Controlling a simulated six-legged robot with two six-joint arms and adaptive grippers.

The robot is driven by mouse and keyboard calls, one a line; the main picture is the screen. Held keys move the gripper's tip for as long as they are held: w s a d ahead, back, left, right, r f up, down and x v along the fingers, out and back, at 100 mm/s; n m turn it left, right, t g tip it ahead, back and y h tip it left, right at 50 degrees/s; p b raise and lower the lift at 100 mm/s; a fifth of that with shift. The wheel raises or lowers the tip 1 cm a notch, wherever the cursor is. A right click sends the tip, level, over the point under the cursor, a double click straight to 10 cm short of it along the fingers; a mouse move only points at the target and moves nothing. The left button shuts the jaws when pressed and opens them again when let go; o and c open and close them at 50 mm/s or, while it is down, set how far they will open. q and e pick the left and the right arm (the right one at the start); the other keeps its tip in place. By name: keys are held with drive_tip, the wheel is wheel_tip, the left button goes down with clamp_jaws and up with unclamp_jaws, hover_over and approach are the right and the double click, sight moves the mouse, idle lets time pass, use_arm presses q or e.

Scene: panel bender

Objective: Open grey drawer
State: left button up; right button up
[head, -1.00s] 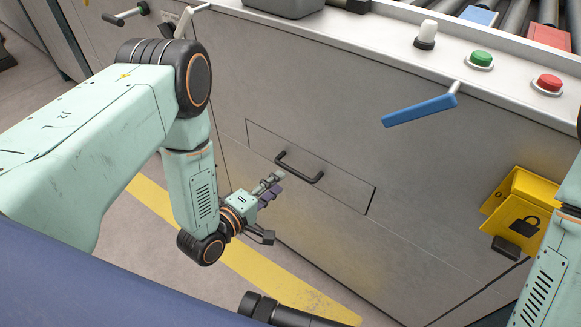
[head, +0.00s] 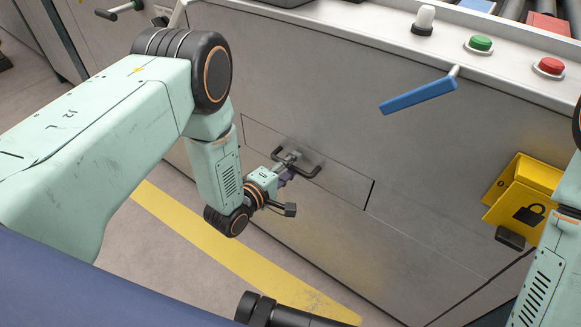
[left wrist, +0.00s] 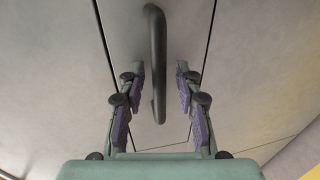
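The grey drawer (head: 350,190) is a flat panel set flush in the grey machine front, and it looks closed. Its dark bar handle (head: 312,168) stands out from the panel; the handle also shows in the left wrist view (left wrist: 157,60). My left gripper (head: 289,164) is at the handle. In the left wrist view its fingers (left wrist: 160,85) are apart, with the handle bar between them and a visible gap on both sides. My right gripper is not in view; only part of the right arm shows at the right edge.
A blue lever (head: 418,96) sticks out above the drawer. A yellow lock box (head: 522,192) is on the machine front at right. White, green (head: 479,44) and red (head: 548,67) buttons sit on the top ledge. The floor has a yellow stripe (head: 225,255).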

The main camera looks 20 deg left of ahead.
use_arm(q)
clamp_jaws()
idle(0.7)
